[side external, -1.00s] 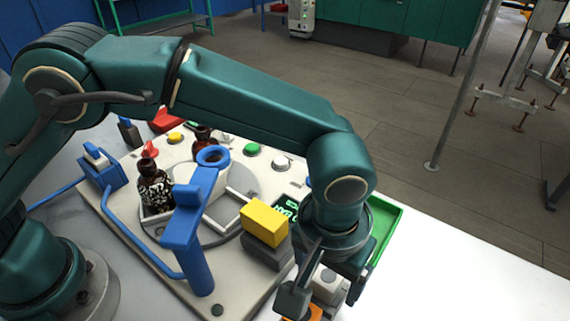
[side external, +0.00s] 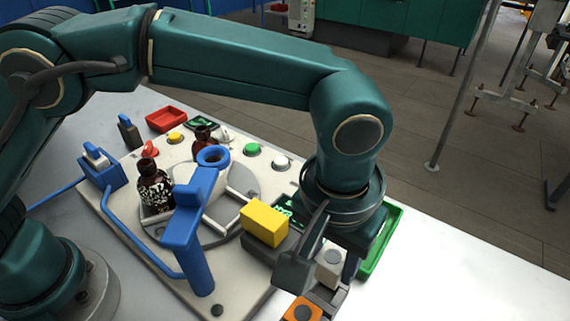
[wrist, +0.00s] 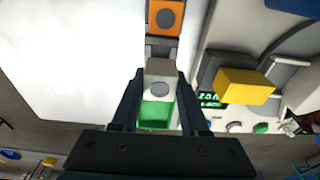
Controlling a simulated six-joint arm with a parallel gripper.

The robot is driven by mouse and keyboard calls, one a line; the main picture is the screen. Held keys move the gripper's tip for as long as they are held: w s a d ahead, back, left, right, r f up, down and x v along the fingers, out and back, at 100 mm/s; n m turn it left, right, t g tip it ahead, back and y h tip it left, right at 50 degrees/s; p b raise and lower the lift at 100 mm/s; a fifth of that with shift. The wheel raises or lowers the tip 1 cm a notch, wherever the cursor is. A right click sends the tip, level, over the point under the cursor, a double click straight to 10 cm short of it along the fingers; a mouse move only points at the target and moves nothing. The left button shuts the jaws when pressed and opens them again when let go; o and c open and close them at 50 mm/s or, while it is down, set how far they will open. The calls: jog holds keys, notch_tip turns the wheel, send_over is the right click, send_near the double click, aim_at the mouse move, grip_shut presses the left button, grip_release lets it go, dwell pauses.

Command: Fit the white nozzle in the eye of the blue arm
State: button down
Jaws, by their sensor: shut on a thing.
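The white nozzle (side external: 329,268), a pale block with a grey round spot on its face, is between my gripper's fingers at the right front of the side view. My gripper (wrist: 160,82) is shut on it; the nozzle also shows in the wrist view (wrist: 158,90). The blue arm (side external: 183,222) stands on the panel to the left, with its ring-shaped eye (side external: 213,156) at the upper end. The nozzle is well to the right of the eye and apart from it. The nozzle's underside is hidden.
An orange block (side external: 302,309) with a grey spot sits beside the nozzle. A yellow block (side external: 264,223) on a dark housing stands between gripper and blue arm. Brown bottles (side external: 154,187) stand around the turntable. A green tray (side external: 391,229) lies behind my gripper.

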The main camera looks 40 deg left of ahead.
aim_at(325, 254)
notch_tip(325, 254, up, 4)
jog(key=shift+r, duration=0.55)
jog(key=shift+s+a+r, duration=0.1)
jog(key=shift+s+a, duration=0.3)
jog(key=shift+a, duration=0.05)
jog(key=w+a+r+n, duration=0.1)
jog(key=a+r+n, duration=0.2)
jog(key=a+r, duration=0.5)
jog(key=w+a+r+n, duration=0.1)
jog(key=a+r+n, duration=0.25)
jog(key=a, duration=0.85)
jog(key=shift+m+y, duration=0.25)
jog(key=shift+y, duration=0.05)
jog(key=shift+s+d+f, duration=0.1)
jog(key=shift+d+f, duration=0.05)
jog(key=shift+f, duration=1.15)
jog(key=shift+d+f, duration=0.1)
jog(key=shift+f, duration=1.2)
jog(key=shift+f, duration=1.2)
grip_release()
